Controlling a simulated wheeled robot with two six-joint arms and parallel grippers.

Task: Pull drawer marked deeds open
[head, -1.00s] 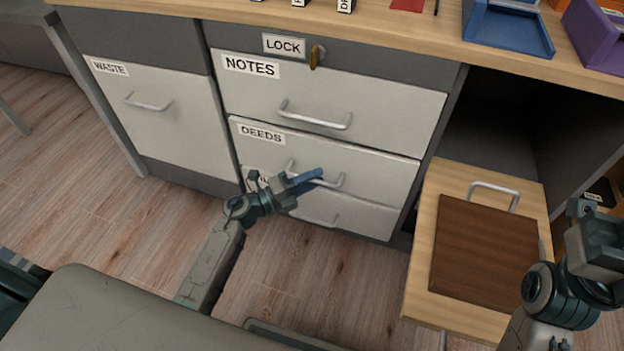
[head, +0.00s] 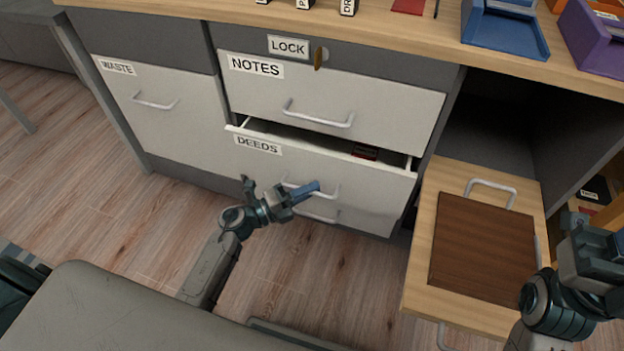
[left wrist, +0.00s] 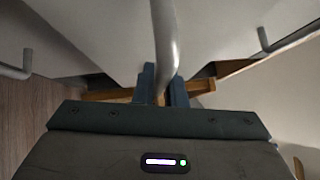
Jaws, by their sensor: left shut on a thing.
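The drawer marked DEEDS (head: 345,185) is partly pulled out below the NOTES drawer (head: 385,103). Its top edge stands forward of the cabinet, and a dark red item (head: 366,153) shows inside. My left gripper (head: 306,190) is shut on the DEEDS drawer's bar handle (head: 330,191). In the left wrist view the handle (left wrist: 164,45) runs between the gripper's fingers (left wrist: 163,85). My right gripper (head: 600,255) is at the right edge, away from the drawers; its jaw state is unclear.
A pulled-out wooden board (head: 415,270) with a dark brown panel (head: 483,248) is right of the drawers. The WASTE front (head: 165,120) is shut at left. A key (head: 318,58) sits beside the LOCK label. Floor (head: 130,235) before the cabinet is clear at left.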

